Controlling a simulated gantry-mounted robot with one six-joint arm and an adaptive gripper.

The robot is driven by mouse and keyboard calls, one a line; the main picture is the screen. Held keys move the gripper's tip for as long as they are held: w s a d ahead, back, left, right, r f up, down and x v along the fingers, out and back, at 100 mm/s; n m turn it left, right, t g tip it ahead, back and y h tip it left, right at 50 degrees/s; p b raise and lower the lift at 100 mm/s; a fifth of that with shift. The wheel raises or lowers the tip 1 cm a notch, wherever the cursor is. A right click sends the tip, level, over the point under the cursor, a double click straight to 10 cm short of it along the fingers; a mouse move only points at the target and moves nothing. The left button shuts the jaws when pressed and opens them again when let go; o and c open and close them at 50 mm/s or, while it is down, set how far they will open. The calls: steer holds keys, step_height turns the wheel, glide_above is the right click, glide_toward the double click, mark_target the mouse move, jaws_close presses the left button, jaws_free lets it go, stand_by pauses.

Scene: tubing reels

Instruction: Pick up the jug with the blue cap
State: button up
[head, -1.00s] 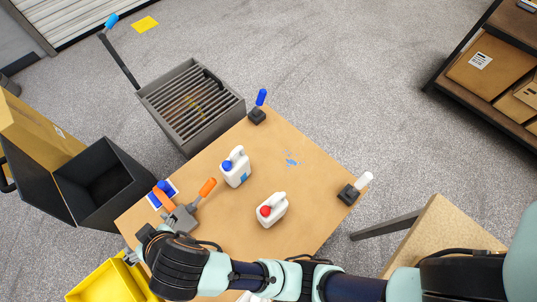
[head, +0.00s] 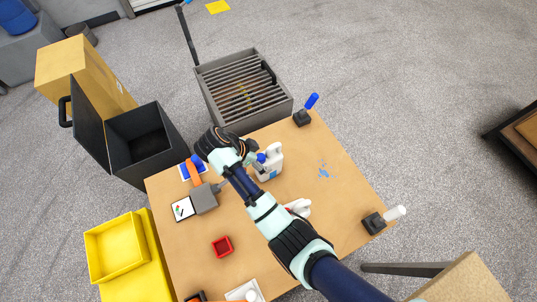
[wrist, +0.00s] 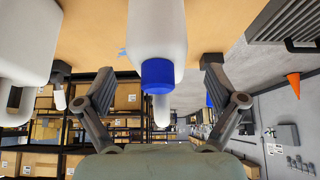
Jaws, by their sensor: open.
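The white jug with the blue cap (head: 270,163) stands on the wooden table, near its far edge. In the wrist view its blue cap (wrist: 158,75) and white body (wrist: 157,35) lie between the two open fingers of my gripper (wrist: 158,88); I see no clear contact. In the head view my gripper (head: 252,165) is at the jug's left side, partly hidden by my arm. A second white jug (head: 299,207) is mostly hidden behind my arm; a large white jug shape (wrist: 22,45) also fills the left of the wrist view.
A grey device (head: 203,198) with an orange handle and a small card (head: 183,208) lie left of the jug. Black stands hold a blue bottle (head: 312,101) and a white one (head: 395,213).

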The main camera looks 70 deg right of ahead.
mark_target(268, 159)
steer(key=shift+s+d+f, duration=0.1)
steer(key=shift+s+f, duration=0.05)
steer(key=shift+f, duration=0.3)
steer(key=b+x, duration=0.2)
steer(key=x, duration=0.2)
steer(key=shift+s+d, duration=0.2)
steer(key=shift+s, duration=0.05)
steer(key=shift+w, duration=0.15)
steer(key=shift+c, duration=0.5)
steer(key=shift+r, duration=0.15)
jaws_close()
